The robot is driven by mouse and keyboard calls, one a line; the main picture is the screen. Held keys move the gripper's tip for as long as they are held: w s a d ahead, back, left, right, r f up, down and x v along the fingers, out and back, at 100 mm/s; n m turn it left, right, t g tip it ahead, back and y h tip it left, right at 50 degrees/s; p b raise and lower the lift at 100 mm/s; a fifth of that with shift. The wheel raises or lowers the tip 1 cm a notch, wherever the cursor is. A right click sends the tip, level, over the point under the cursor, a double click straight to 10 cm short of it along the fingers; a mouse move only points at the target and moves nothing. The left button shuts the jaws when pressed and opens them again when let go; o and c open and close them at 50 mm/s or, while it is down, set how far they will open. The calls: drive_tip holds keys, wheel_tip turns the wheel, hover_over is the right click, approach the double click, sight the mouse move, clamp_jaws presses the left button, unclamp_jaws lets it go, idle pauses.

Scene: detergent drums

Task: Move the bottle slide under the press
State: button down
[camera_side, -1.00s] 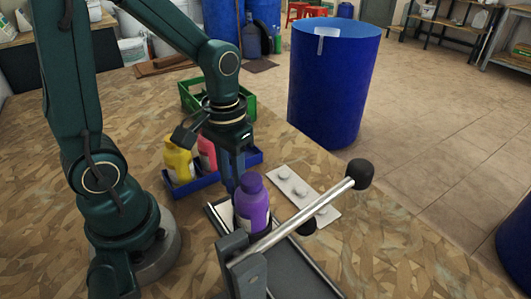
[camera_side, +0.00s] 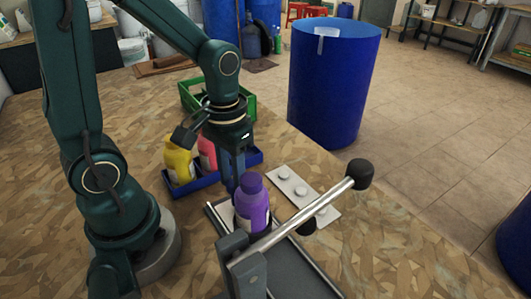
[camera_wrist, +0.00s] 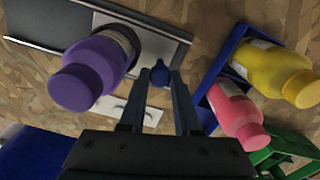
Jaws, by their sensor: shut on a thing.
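The purple bottle (camera_side: 252,212) stands upright on the slide (camera_wrist: 156,46), a light plate in a dark grey track (camera_side: 313,275). It also shows in the wrist view (camera_wrist: 88,70). The press has a grey frame (camera_side: 236,262) and a slanting silver lever (camera_side: 305,221) with a black ball end; a black pad (camera_side: 306,228) hangs under the lever. The bottle is behind the frame and lever in the side view. My gripper (camera_wrist: 158,78) is shut on a small dark blue knob (camera_wrist: 160,72) at the slide's edge, close beside the bottle. The side view hides the knob.
A blue tray (camera_side: 207,183) holds a yellow bottle (camera_side: 178,163) and a pink bottle (camera_side: 207,152), left of my gripper. A green crate (camera_side: 188,98) stands behind. A white strip with round caps (camera_side: 302,191) lies right of the track. A large blue drum (camera_side: 332,90) stands beyond the table.

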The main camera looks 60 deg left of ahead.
drive_tip(key=d, duration=1.2)
drive_tip(key=shift+w+d, duration=0.1)
drive_tip(key=shift+d, duration=0.25)
drive_tip(key=c, duration=0.9)
unclamp_jaws()
drive_tip(key=shift+a, duration=0.1)
drive_tip(key=shift+r, duration=2.6)
